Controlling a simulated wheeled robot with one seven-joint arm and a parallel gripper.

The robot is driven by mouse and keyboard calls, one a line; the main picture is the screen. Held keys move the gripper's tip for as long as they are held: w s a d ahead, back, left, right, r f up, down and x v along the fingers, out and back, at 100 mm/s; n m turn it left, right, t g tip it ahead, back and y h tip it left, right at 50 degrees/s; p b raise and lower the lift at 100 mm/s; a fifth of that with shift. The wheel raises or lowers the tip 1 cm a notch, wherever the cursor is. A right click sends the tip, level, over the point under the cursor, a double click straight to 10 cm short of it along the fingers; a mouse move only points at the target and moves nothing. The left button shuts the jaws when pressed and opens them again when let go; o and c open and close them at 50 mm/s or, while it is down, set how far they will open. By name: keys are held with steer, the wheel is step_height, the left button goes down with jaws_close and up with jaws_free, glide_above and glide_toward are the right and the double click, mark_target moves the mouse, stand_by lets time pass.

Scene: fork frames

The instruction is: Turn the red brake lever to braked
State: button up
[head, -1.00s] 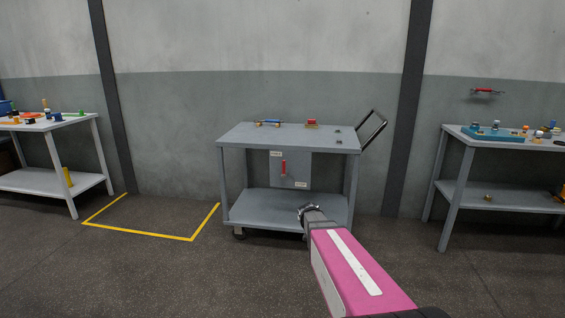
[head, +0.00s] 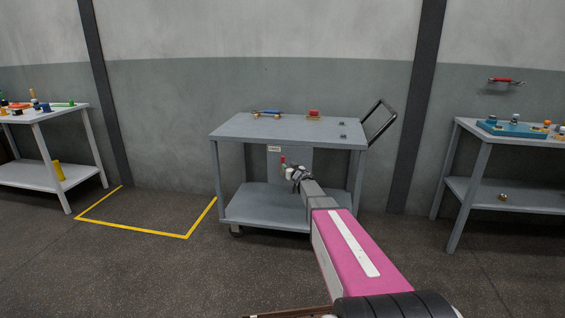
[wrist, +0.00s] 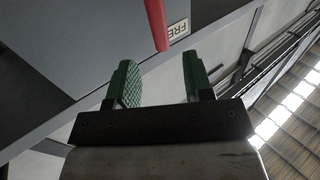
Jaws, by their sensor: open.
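The red brake lever (head: 283,160) is on a grey panel (head: 274,170) under the top of the grey cart. My gripper (head: 291,172) is in front of the panel and hides the lower part of the lever. In the wrist view the lever (wrist: 157,24) comes in from the top edge, its end just beyond the gap between my green fingers (wrist: 158,68). The fingers are open with nothing between them. A white label (wrist: 178,29) next to the lever reads "FRE", its rest cut off or unclear.
The cart top (head: 230,128) holds a blue-handled item (head: 267,113) and a red-topped item (head: 314,113). The cart's lower shelf (head: 250,205) is bare. Tables stand left (head: 30,175) and right (head: 505,195). A yellow floor outline (head: 130,230) lies left of the cart.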

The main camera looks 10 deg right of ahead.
mark_target(283, 161)
steer(key=x, duration=0.8)
steer(key=shift+w+f, duration=0.1)
steer(key=shift+w, duration=0.1)
steer(key=shift+c, duration=0.4)
jaws_close()
